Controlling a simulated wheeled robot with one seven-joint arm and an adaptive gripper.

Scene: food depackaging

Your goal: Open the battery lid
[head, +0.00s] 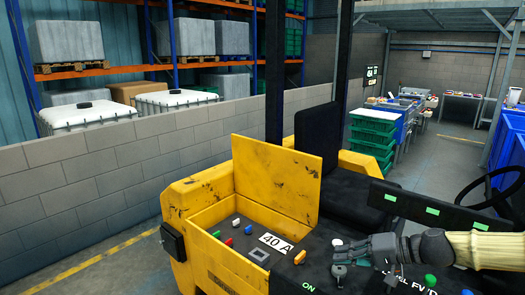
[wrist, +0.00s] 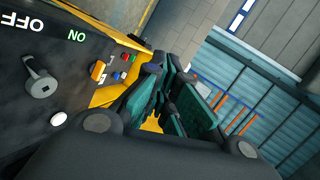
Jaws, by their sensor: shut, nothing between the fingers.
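The battery lid (head: 285,178) is a scuffed yellow panel on the yellow forklift body. It stands upright, hinged at the far side of the compartment (head: 205,215), whose inside is exposed. My gripper (head: 338,250) is at the lower right, over the dark control panel, to the right of the compartment and apart from the lid. It is shut and empty. In the wrist view, my gripper's dark green fingers (wrist: 165,88) fill the middle, with a bit of yellow body behind them.
Coloured plugs and a "40 A" label (head: 276,242) lie in the compartment. A grey rotary switch (wrist: 41,88) stands on the panel by the ON/OFF marks. A black seat (head: 350,190), mast posts and a steering wheel (head: 495,195) are close by. A block wall (head: 80,180) runs behind.

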